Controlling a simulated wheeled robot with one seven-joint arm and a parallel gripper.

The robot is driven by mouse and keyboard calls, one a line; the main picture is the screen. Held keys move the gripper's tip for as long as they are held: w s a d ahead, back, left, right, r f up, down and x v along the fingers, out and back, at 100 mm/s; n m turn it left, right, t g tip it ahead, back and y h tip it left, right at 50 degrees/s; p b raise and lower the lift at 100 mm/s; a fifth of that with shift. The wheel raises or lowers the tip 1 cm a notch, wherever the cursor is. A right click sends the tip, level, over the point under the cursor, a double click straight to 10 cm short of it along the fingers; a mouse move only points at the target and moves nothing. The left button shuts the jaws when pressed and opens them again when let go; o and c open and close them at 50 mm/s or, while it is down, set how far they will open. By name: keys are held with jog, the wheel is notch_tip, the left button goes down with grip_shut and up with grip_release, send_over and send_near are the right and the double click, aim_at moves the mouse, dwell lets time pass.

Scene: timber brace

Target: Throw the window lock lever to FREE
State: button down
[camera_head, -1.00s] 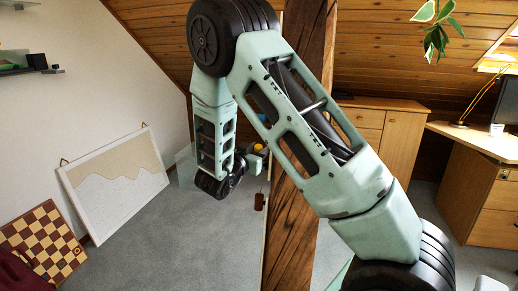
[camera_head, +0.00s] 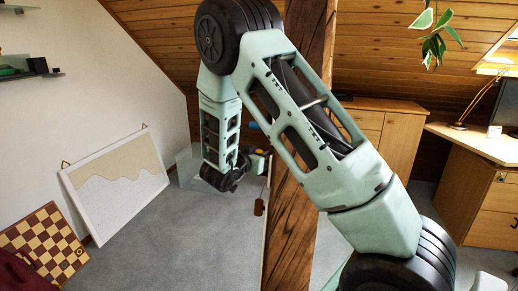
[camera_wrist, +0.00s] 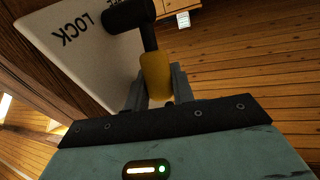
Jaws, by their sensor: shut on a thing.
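In the wrist view the lock lever has a black pivot (camera_wrist: 128,14), a short black arm and a yellow grip (camera_wrist: 155,75). The pivot sits on a pale plate (camera_wrist: 85,60) lettered LOCK, with another word partly hidden behind the pivot. The lever arm points away from the LOCK lettering, down toward my gripper. My gripper (camera_wrist: 157,88) is shut on the yellow grip, one finger on each side. In the head view my wrist end is beside the timber post, and the lever is too small and covered to read.
A timber post (camera_head: 294,225) stands upright close to my arm. A framed board (camera_head: 117,185) and a chessboard (camera_head: 45,245) lean at the left wall. A wooden cabinet (camera_head: 400,135) and a desk (camera_head: 480,150) stand at the right. Grey carpet (camera_head: 190,240) is open at left.

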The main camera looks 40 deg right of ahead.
jog(key=y+p, duration=0.1)
jog(key=p, duration=0.1)
jog(key=d+y+p, duration=0.1)
jog(key=p, duration=0.1)
jog(key=shift+w+d+r+g, duration=0.15)
jog(key=shift+w+r+g, duration=0.1)
jog(key=shift+w+g, duration=0.15)
jog(key=shift+f+n+y+p, duration=0.3)
jog(key=shift+f+p, duration=0.05)
jog(key=shift+p, duration=0.1)
jog(key=c, duration=1.5)
grip_release()
jog(key=shift+o, duration=0.2)
jog(key=shift+r, duration=0.1)
jog(key=b+v, duration=0.1)
jog(key=v, duration=1.6)
